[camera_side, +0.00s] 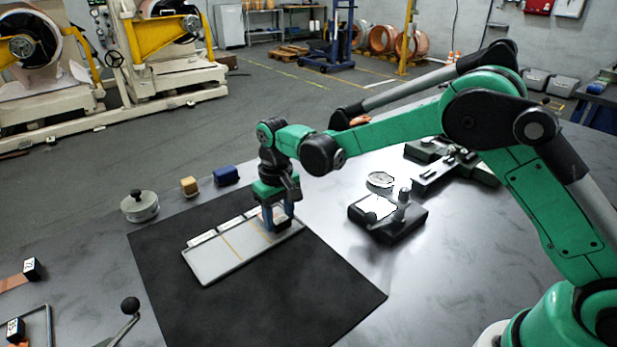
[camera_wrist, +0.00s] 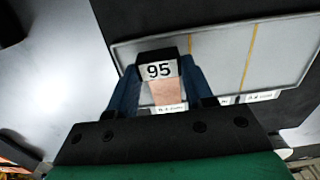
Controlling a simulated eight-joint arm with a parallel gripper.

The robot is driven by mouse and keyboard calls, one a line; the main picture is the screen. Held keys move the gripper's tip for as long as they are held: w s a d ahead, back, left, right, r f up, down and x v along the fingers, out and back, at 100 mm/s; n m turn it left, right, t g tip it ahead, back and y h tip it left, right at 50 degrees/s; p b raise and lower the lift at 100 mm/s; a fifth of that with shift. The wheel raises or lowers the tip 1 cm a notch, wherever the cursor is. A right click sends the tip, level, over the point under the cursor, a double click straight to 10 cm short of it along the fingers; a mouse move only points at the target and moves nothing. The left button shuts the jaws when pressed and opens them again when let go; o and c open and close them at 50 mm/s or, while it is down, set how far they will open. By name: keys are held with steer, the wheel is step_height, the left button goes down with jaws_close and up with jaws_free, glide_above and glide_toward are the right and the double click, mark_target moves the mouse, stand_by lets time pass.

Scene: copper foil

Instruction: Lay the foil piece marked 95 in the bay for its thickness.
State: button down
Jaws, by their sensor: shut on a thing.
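My gripper (camera_side: 277,226) is shut on the black block marked 95 (camera_wrist: 158,70). A strip of copper foil (camera_wrist: 165,93) shows below the block, between the blue fingers. The grey tray (camera_side: 207,271) lies on a black mat, split by two yellow lines into three bays. In the side view my gripper is low over its right end bay. In the wrist view (camera_wrist: 210,48) that is the left end bay. White labels (camera_wrist: 173,107) line one long edge, but their print is too small to read surely. I cannot tell whether the foil touches the tray floor.
Two more marked blocks, (camera_side: 31,268) and (camera_side: 14,328), with copper foil lie at the left. A round metal weight (camera_side: 140,207), a tan block (camera_side: 189,186) and a blue block (camera_side: 226,175) stand behind the mat. A dark gauge stand (camera_side: 390,220) is at the right. The front mat is clear.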

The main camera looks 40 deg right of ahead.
steer(key=shift+f, duration=0.6)
stand_by(0.5)
steer(key=c, duration=0.7)
jaws_free()
steer(key=shift+o, duration=0.2)
steer(key=shift+r, duration=0.15)
steer(key=shift+r, duration=1.4)
steer(key=o, duration=0.6)
steer(key=shift+c, duration=0.2)
